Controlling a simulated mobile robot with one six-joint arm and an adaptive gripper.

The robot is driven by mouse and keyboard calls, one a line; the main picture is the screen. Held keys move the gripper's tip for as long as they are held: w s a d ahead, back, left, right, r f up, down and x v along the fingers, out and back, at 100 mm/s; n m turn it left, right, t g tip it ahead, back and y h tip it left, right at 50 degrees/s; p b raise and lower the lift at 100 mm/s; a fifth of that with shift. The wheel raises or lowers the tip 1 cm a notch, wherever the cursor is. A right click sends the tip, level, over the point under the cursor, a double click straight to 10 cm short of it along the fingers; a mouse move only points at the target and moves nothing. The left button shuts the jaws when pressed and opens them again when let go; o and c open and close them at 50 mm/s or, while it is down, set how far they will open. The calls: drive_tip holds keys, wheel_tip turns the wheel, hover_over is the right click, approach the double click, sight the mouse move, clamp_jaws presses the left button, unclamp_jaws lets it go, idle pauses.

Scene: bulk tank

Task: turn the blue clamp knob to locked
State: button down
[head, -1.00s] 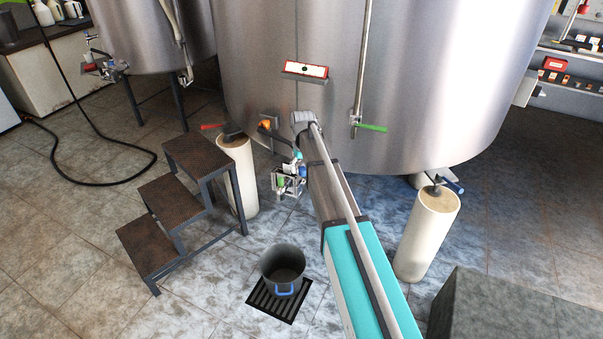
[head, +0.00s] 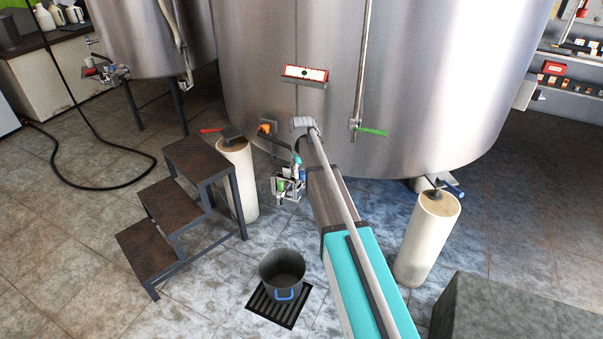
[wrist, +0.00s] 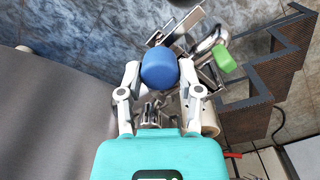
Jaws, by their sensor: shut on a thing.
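The blue clamp knob (wrist: 160,68) shows in the middle of the wrist view as a round blue cap seen from its top. My gripper (wrist: 159,74) has one finger on each side of it and is shut on it. The metal clamp parts under the knob are partly hidden. A green handle (wrist: 224,59) on a metal fitting sits just right of the knob. In the head view, the fitting (head: 288,187) is low in front of the big steel tank (head: 420,80), and my arm partly covers that area. Any lock mark is too small to read.
A dark three-step stair (head: 170,208) stands left of the fitting. A pot (head: 282,268) with a blue handle sits on a floor grate (head: 262,304). Pale cylindrical legs (head: 427,236) stand under the tank. A green-handled lever (head: 371,132) is on the tank front.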

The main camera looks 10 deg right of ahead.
drive_tip(key=shift+m, duration=0.4)
drive_tip(key=m, duration=0.2)
drive_tip(key=shift+m, duration=0.4)
drive_tip(key=m, duration=0.9)
drive_tip(key=shift+m, duration=0.4)
drive_tip(key=shift+w+m, duration=0.1)
drive_tip(key=shift+m, duration=2.2)
drive_tip(key=shift+a, duration=0.1)
